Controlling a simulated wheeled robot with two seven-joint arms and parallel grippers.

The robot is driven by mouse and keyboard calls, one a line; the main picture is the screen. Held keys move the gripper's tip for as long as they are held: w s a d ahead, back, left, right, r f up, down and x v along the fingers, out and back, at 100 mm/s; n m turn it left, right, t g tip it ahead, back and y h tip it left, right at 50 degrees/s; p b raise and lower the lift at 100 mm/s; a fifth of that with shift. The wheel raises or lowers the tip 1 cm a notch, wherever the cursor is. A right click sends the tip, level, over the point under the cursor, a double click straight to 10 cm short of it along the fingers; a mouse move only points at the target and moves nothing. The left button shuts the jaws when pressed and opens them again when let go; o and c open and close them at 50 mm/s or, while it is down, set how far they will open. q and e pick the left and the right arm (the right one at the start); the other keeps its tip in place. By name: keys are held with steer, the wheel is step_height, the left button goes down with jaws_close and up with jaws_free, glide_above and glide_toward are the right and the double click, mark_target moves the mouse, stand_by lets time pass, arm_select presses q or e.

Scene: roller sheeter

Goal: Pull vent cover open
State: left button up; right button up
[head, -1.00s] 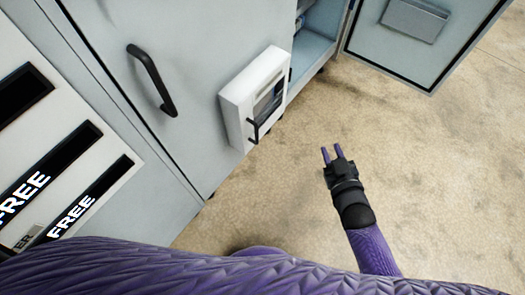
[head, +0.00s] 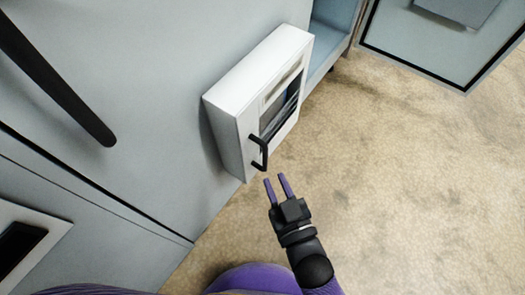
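The vent cover (head: 246,113) is a white box-like unit with a dark window in its front, fixed low on the grey cabinet wall. A black bar handle (head: 264,152) stands out from the lower left of its front. My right gripper (head: 277,181) is just below the handle in the picture, its two purple fingers apart and pointing up toward it. Nothing is between the fingers, and I see a small gap between them and the handle. My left gripper is not in view.
A large black handle (head: 58,84) is on the cabinet door (head: 165,75) at left. An open cabinet door (head: 415,45) stands at the upper right, with an open compartment (head: 335,35) beside it. The tan floor (head: 410,180) at right is clear.

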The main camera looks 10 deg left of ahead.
mark_target(266, 161)
steer(key=b+x, duration=0.2)
steer(key=x, duration=0.4)
steer(key=shift+w+a+f, duration=0.15)
steer(key=shift+w+f, duration=0.05)
steer(key=shift+w+r+b, duration=0.1)
steer(key=shift+b, duration=0.2)
steer(key=shift+r, duration=0.1)
jaws_close()
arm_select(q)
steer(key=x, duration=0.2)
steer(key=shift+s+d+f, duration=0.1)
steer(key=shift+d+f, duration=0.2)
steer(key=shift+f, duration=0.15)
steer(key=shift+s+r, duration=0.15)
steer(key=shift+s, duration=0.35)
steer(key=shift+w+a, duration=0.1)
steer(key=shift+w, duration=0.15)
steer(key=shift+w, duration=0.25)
